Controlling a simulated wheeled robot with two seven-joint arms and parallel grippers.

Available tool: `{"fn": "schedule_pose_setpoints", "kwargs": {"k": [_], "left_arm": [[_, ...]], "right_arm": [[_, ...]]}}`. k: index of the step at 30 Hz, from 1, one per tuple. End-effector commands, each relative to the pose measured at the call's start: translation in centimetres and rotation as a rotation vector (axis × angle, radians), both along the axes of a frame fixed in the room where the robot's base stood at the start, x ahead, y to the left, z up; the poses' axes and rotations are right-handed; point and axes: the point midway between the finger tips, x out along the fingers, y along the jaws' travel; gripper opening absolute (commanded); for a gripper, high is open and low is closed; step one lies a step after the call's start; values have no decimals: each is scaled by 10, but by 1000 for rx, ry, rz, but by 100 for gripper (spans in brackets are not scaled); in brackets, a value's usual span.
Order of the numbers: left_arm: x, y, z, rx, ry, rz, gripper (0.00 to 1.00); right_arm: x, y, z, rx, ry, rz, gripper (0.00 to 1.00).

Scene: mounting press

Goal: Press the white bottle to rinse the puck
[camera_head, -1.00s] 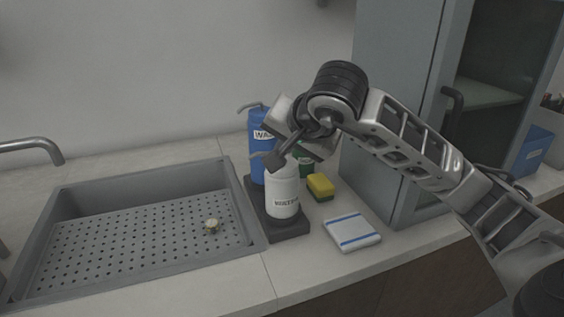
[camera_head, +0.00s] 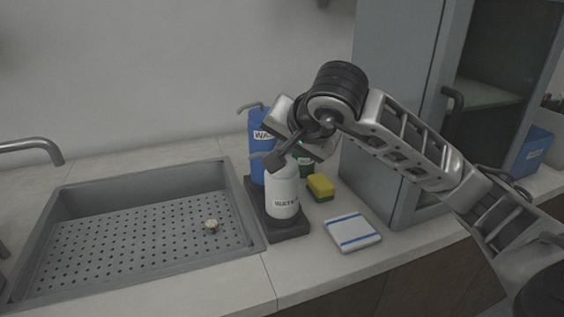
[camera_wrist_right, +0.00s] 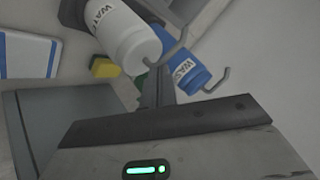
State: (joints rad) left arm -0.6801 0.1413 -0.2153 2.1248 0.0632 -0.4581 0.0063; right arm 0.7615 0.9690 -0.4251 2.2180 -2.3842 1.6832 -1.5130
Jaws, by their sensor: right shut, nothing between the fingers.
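The white bottle (camera_head: 283,198), labelled "WATER", stands upright on a dark tray (camera_head: 287,229) beside the sink. In the right wrist view the white bottle (camera_wrist_right: 122,38) shows near the top. My right gripper (camera_head: 274,160) is shut and empty, with its fingertips at the top of the white bottle. Its fingers hide most of the pump head, so I cannot tell how far it is pressed. The puck (camera_head: 211,225), small, round and pale, lies on the perforated floor of the sink (camera_head: 130,240), left of the bottle. My left gripper is not in view.
A blue bottle (camera_head: 258,150) and a green bottle (camera_head: 305,160) stand behind the white one. A yellow sponge (camera_head: 320,185) and a white cloth with blue stripes (camera_head: 352,232) lie to the right. A grey cabinet (camera_head: 385,120) stands behind my right arm. A faucet (camera_head: 35,148) is at left.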

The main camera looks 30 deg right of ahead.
Motion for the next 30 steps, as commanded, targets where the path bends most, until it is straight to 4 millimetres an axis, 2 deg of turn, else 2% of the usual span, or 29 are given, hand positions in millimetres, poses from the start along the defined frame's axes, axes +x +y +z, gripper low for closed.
{"fn": "schedule_pose_setpoints", "kwargs": {"k": [30], "left_arm": [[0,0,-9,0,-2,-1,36]], "right_arm": [[0,0,-8,0,0,0,0]]}}
